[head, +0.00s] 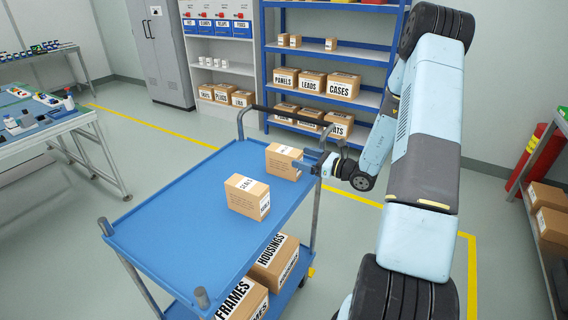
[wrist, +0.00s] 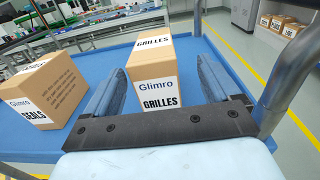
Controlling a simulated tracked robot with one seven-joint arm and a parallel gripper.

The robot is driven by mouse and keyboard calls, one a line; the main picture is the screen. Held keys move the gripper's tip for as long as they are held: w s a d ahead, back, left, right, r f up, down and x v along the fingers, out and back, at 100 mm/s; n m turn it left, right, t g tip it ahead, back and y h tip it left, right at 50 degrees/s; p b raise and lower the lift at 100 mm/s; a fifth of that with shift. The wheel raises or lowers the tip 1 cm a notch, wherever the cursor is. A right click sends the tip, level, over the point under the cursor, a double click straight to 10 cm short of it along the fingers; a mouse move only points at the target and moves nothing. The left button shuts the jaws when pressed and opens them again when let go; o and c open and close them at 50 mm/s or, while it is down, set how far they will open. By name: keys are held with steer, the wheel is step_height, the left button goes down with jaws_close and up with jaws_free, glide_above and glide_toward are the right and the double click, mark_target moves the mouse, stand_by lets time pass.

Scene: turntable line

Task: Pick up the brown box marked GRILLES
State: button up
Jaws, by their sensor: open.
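The brown GRILLES box (wrist: 165,50) stands on the blue cart top, with a white label reading Glimro GRILLES on the face toward me. In the head view the box (head: 284,160) is near the cart's handle end. My gripper (wrist: 160,68) is open, with one finger on either side of the box.
A brown SEALS box (head: 247,199) stands close by on the same cart top (head: 180,220), left of the GRILLES box in the wrist view. The cart's handle (head: 290,118) rises beside my arm. HOUSINGS (head: 272,262) and FRAMES boxes sit on the lower shelf.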

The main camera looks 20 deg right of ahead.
mark_target(288, 155)
steer(key=shift+s+a+x, duration=0.1)
steer(key=shift+x, duration=1.55)
steer(key=shift+s+a+x, duration=0.1)
steer(key=shift+s+x, duration=0.05)
steer(key=shift+x, duration=1.5)
steer(key=shift+f, duration=0.2)
steer(key=shift+c, duration=0.4)
steer(key=c, duration=1.2)
